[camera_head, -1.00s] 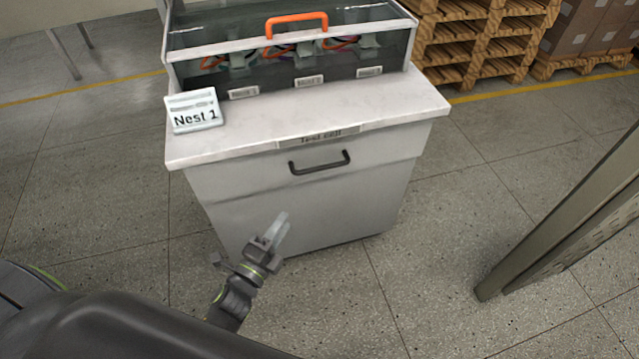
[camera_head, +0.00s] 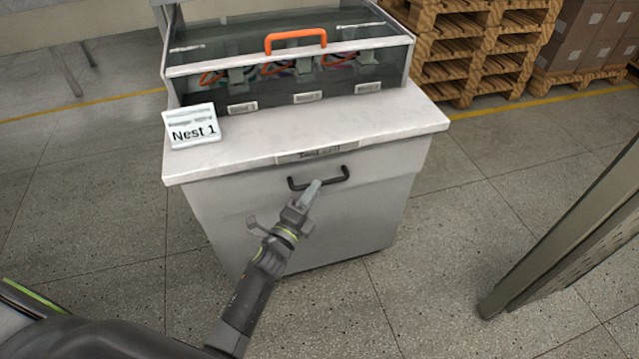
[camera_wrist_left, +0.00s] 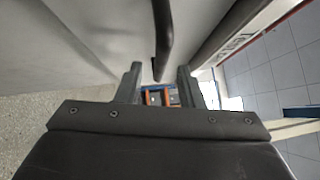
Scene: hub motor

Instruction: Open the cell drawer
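The cell drawer (camera_head: 370,200) is the grey-white front of the test cell cabinet, below the worktop, and looks closed. Its dark bar handle (camera_head: 334,180) runs across the upper front under the label. My left gripper (camera_head: 313,188) is in front of the handle, its tips overlapping the handle's middle in the head view. In the left wrist view the two fingers (camera_wrist_left: 158,82) stand apart, with the handle (camera_wrist_left: 162,40) between or just beyond their tips. I cannot tell if they touch it. My right gripper is not in view.
A white worktop (camera_head: 400,118) overhangs the drawer. On it stand a "Nest 1" sign (camera_head: 192,127) and a clear-lidded box with an orange handle (camera_head: 296,37). A grey post (camera_head: 570,235) stands at right. Wooden pallets (camera_head: 470,50) are behind. Floor in front is clear.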

